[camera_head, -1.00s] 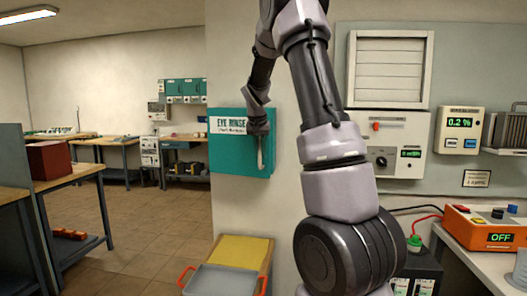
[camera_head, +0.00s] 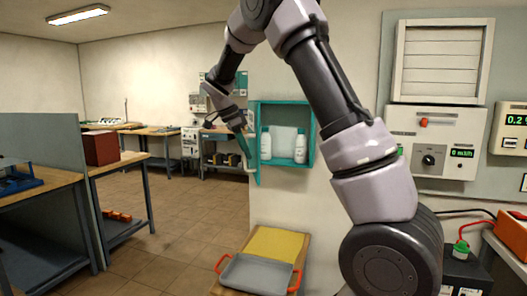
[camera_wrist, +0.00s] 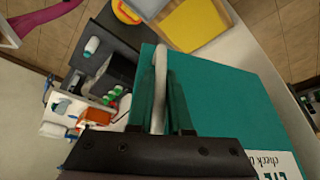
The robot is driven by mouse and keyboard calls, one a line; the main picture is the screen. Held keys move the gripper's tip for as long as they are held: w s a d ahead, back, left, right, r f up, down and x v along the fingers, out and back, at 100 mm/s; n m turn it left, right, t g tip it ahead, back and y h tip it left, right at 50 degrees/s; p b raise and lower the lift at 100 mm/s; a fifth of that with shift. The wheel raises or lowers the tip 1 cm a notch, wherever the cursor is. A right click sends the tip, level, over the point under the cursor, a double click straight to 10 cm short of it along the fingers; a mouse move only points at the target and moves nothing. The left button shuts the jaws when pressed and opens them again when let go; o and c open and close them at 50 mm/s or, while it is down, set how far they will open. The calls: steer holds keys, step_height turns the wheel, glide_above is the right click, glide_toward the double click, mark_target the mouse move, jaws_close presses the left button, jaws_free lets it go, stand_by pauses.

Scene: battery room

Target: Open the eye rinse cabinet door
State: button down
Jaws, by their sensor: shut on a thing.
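The teal eye rinse cabinet (camera_head: 287,103) is on the wall in the head view, its front open and its inside showing. Two white bottles stand on its floor, a left bottle (camera_head: 266,144) and a right bottle (camera_head: 300,146). Its door (camera_head: 257,165) is swung out to the left and shows nearly edge-on. In the wrist view the door (camera_wrist: 225,105) fills the right middle, with part of its white label at the lower right. My gripper (camera_head: 246,150) is at the door's outer face. In the wrist view its fingers are shut around the pale bar handle (camera_wrist: 158,95).
Below the cabinet are a yellow-topped stand (camera_head: 275,243) and a grey tray (camera_head: 258,274) with orange handles. A control panel (camera_head: 436,143) is on the wall to the right. Open floor (camera_head: 165,225) lies to the left, before the workbenches.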

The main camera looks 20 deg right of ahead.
steer(key=shift+w+a+m+g, duration=0.15)
steer(key=shift+w+a+m, duration=0.25)
steer(key=shift+a, duration=0.5)
steer(key=shift+w+a+m+g, duration=0.2)
steer(key=shift+w+a+m, duration=0.2)
steer(key=shift+a, duration=0.5)
steer(key=shift+w+a+m+g, duration=0.15)
steer(key=shift+w+a+m, duration=0.25)
steer(key=shift+a, duration=0.5)
steer(key=shift+s, duration=0.1)
steer(key=c, duration=0.8)
jaws_free()
steer(key=shift+c, duration=0.2)
steer(key=shift+r, duration=0.1)
steer(key=v, duration=1)
steer(key=shift+r, duration=0.3)
steer(key=shift+a, duration=0.1)
